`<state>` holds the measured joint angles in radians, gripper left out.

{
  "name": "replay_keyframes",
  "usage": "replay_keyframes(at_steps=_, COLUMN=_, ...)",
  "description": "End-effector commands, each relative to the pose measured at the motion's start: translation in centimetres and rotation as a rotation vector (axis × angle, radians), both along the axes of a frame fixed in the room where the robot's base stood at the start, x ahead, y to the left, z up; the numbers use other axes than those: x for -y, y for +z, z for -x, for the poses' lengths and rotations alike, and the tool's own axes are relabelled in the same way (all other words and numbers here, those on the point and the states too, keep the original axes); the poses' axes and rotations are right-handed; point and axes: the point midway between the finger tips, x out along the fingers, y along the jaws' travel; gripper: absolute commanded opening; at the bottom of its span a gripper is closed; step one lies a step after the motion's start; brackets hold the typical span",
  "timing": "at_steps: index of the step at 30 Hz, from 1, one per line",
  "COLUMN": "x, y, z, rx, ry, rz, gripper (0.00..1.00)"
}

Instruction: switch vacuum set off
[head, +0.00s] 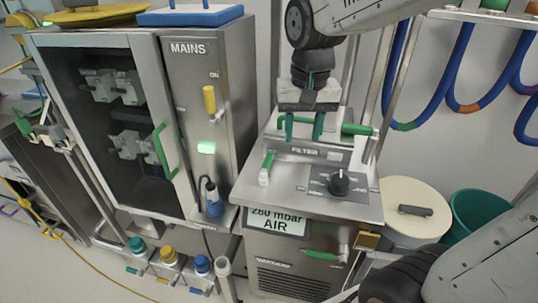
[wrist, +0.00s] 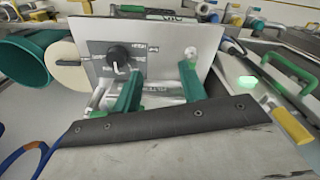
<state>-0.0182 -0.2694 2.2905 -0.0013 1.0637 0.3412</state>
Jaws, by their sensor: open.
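The vacuum set (head: 295,188) is a steel unit with a sloped top panel marked FILTER and a front display reading 280 mbar AIR. A round black knob (head: 340,183) sits on the panel's right half. Its white mark shows, but I cannot read the setting labels. My gripper (head: 304,138) is open, with two green fingers pointing down near the panel's back edge, behind and left of the knob. The fingers (wrist: 160,70) look empty and apart from the knob.
The MAINS cabinet (head: 188,120) stands left, with a yellow handle (head: 209,99) and lit green lamp (head: 206,148). Green-handled valves (head: 357,130) flank the panel. A cream drum (head: 415,205) and green bin (head: 478,215) stand right. Blue hoses (head: 460,75) hang behind.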

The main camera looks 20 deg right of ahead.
Motion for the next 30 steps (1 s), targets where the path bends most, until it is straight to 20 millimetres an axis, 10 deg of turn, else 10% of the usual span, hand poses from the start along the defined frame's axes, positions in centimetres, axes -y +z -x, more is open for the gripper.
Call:
replay_keyframes(at_steps=6, x=-1.0, y=-4.8, z=-9.1, rx=-0.04, ry=-0.174, rz=-0.006, gripper=0.42)
replay_keyframes(at_steps=12, x=-1.6, y=-8.5, z=-13.6, rx=-0.055, ry=-0.276, rz=-0.008, gripper=0.42)
replay_keyframes(at_steps=30, x=-1.9, y=-16.2, z=-14.9, rx=-0.059, ry=-0.306, rz=-0.009, gripper=0.42)
